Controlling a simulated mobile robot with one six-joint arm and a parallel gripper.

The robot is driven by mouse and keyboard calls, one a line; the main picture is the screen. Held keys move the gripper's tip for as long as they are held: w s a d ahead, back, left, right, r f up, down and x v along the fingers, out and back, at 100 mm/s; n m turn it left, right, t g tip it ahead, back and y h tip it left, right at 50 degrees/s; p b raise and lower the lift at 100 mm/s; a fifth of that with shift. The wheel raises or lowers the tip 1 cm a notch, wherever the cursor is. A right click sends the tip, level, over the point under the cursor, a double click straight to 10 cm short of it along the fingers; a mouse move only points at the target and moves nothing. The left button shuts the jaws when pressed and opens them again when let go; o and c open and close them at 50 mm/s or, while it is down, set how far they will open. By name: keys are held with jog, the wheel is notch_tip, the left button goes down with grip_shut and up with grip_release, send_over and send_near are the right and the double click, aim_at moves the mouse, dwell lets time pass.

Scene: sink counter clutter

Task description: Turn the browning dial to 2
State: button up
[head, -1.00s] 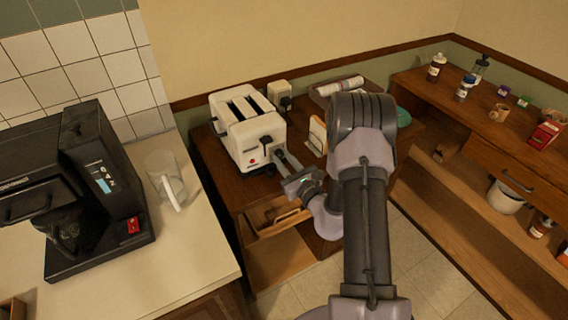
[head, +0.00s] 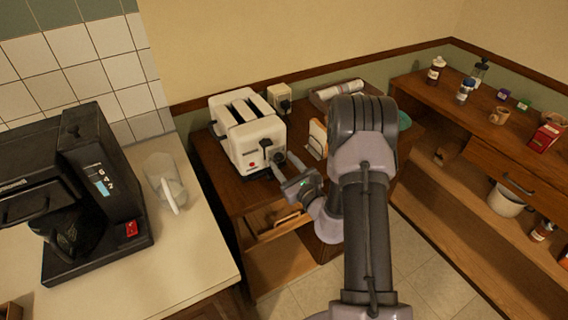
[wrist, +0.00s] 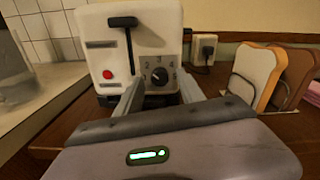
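The white two-slot toaster (head: 246,132) stands on the brown wooden cabinet, and its front face also shows in the wrist view (wrist: 112,45). The black browning dial (wrist: 159,76) is on the right of that face, with small numerals around it. Its exact setting is too small to read surely. A black lever (wrist: 124,23) and a red button (wrist: 107,74) lie left of the dial. My gripper (head: 284,163) is in front of the toaster. In the wrist view its fingers (wrist: 160,88) are apart, one to each side below the dial, with nothing held. Contact is unclear.
Bread-like slices (wrist: 256,75) stand right of the toaster. A wall outlet with a plug (wrist: 205,49) is behind. A clear pitcher (head: 166,180) and black coffee maker (head: 100,175) are on the left counter. A shelf unit (head: 470,130) is at right.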

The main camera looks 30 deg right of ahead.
jog(key=s, duration=1.7)
jog(key=shift+s+d, duration=0.25)
